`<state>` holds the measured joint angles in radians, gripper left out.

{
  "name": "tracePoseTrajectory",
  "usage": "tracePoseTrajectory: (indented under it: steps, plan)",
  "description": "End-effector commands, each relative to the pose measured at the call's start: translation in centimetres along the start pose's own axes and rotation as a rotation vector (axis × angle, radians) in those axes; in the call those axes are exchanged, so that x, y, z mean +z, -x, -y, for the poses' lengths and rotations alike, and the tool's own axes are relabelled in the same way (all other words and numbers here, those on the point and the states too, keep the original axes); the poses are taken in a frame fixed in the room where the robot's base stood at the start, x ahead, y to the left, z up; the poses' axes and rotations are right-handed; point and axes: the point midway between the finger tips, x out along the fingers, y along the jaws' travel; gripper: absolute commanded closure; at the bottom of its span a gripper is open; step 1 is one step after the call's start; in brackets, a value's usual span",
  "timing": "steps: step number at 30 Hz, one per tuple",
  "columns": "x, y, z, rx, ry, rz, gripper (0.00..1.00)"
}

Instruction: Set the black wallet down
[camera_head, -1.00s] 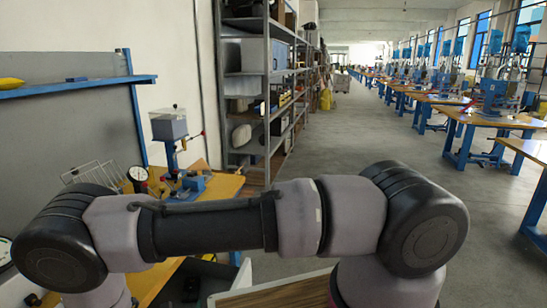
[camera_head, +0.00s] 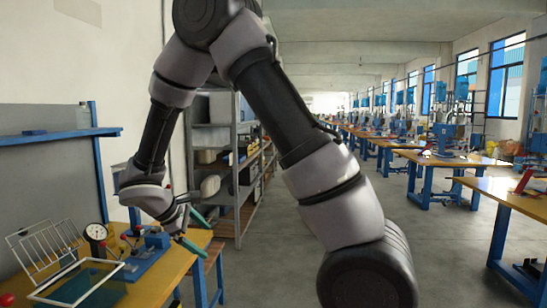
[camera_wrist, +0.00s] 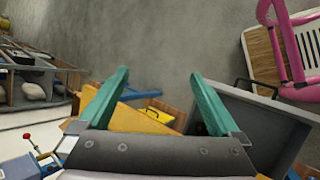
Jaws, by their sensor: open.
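I cannot make out the black wallet in either view. My gripper (camera_head: 207,238) hangs above the right edge of the yellow workbench (camera_head: 160,280) in the head view, its teal fingers apart. Part of what lies below is hidden by the gripper's own body.
The workbench carries a wire rack (camera_head: 45,250), a round dial gauge (camera_head: 95,233), a blue fixture (camera_head: 148,258) and a white-edged frame (camera_head: 70,298). Metal shelving (camera_head: 238,165) stands behind. The aisle floor (camera_head: 420,265) is open. A grey container (camera_wrist: 245,125) shows in the wrist view.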

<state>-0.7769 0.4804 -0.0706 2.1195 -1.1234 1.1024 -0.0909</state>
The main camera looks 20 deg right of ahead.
Motion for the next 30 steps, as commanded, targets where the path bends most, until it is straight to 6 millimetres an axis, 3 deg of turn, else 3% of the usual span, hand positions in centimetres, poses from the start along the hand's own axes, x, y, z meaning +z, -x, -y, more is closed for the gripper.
tracePoseTrajectory:
  steps: [1, 6, 15, 24, 30]
  plan:
    - [2.1, 0.7, -1.2, -0.047, -0.089, -0.018, 0.01]
    - [8.2, 2.9, -3.1, -0.199, -0.362, -0.075, 0.01]
    - [17.7, 7.2, -4.2, -0.424, -0.837, -0.219, 0.01]
    - [25.2, 11.9, -3.5, -0.588, -1.288, -0.421, 0.01]
    - [28.2, 14.6, -2.7, -0.651, -1.515, -0.561, 0.01]
